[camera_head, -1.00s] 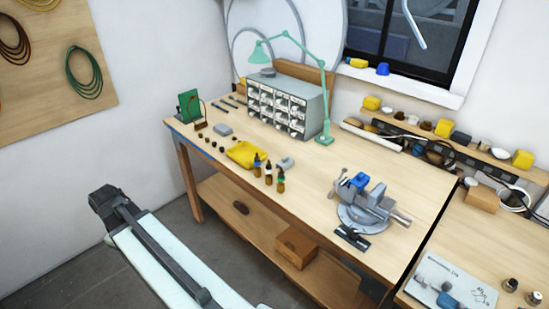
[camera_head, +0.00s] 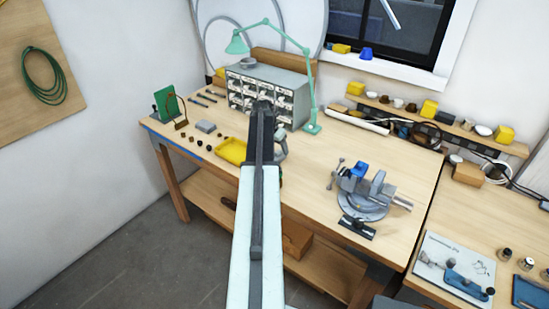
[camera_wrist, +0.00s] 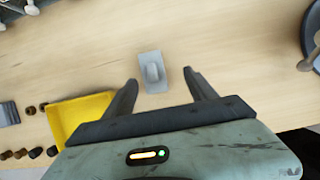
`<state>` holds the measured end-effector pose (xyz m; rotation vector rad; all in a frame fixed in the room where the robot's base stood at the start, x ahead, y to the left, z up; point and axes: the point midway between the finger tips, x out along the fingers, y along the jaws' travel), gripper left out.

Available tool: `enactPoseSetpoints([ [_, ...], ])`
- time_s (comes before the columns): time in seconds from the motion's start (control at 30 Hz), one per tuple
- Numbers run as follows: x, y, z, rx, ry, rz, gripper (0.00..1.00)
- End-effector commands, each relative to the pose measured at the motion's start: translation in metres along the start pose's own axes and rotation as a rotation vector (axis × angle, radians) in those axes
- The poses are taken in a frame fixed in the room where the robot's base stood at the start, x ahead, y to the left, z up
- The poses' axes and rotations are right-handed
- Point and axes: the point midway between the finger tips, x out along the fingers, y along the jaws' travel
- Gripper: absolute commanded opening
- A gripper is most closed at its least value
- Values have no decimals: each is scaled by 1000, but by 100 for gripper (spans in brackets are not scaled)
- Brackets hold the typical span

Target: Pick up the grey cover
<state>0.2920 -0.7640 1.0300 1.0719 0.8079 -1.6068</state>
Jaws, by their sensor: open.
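The grey cover (camera_wrist: 152,70) is a small grey plate with a raised rounded middle, lying flat on the wooden bench. In the wrist view it lies ahead of and between the two dark fingers of my gripper (camera_wrist: 160,80), nearer the left one. The fingers are open with nothing held. I cannot tell how high they are above the bench. In the head view my arm hides most of the area around the cover.
A yellow tray (camera_wrist: 75,118) lies left of the gripper; it also shows in the head view (camera_head: 231,151). A grey block (camera_head: 205,127) and small dark parts lie beyond it. The drawer cabinet (camera_head: 283,88) stands behind; a vise (camera_head: 365,192) stands to the right.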

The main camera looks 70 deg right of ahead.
Motion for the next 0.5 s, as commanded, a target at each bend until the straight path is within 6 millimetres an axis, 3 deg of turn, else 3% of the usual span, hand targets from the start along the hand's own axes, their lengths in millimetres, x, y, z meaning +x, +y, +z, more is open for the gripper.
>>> enactPoseSetpoints([
  [0.07, 16, 5, -4, -5, 0, 2, 65],
  [0.27, 18, 11, -7, -12, 0, 6, 65],
  [0.5, 60, 20, -7, -16, 1, 8, 65],
])
